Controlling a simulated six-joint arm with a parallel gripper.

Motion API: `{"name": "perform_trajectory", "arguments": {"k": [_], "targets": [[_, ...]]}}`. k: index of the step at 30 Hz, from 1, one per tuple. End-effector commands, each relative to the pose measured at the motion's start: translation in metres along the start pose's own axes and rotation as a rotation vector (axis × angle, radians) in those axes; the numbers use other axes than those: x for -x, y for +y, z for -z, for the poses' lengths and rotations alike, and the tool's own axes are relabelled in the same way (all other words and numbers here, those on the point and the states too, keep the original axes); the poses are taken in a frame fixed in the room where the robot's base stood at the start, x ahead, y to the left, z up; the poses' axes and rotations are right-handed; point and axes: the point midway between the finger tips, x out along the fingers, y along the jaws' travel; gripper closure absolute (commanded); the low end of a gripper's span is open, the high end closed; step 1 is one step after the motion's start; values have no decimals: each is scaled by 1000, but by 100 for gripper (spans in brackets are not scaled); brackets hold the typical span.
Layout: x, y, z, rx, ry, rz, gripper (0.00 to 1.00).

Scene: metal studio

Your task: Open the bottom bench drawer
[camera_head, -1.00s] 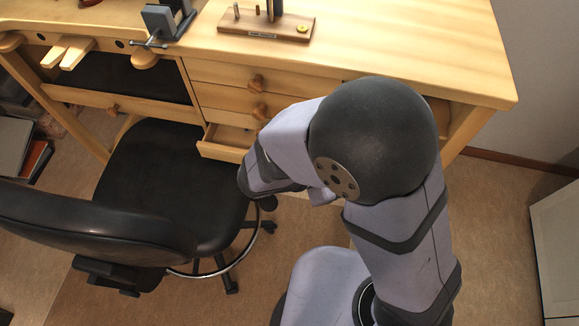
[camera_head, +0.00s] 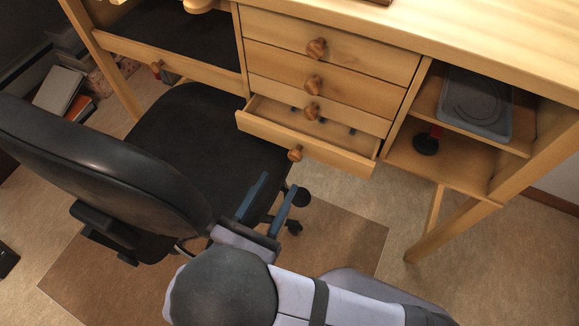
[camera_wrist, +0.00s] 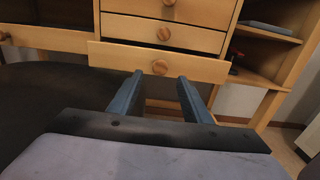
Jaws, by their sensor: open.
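The bottom bench drawer (camera_head: 308,141) is pulled partly out of the wooden bench, with small dark items inside. Its round wooden knob (camera_head: 295,153) sits on its front and also shows in the wrist view (camera_wrist: 160,67). My gripper (camera_head: 279,180) is open, its two blue fingers apart with nothing between them. It is in front of and below the drawer, clear of the knob. In the wrist view the knob appears beyond and above the fingertips, between them in line.
A black office chair (camera_head: 118,165) stands close left of my gripper. Closed drawers with knobs (camera_head: 316,48) are above. Open shelves (camera_head: 440,160) on the right hold a grey tray (camera_head: 478,103) and a red-and-black item (camera_head: 428,142). Floor is clear at right.

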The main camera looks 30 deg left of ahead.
Motion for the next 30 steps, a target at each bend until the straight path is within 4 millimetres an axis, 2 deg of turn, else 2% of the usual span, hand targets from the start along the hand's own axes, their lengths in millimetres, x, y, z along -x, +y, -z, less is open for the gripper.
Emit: {"name": "perform_trajectory", "arguments": {"k": [8, 21, 30], "targets": [[-13, -1, 0, -1, 1, 4, 56], [-65, -1, 0, -1, 2, 5, 56], [-74, -1, 0, -1, 2, 2, 56]]}}
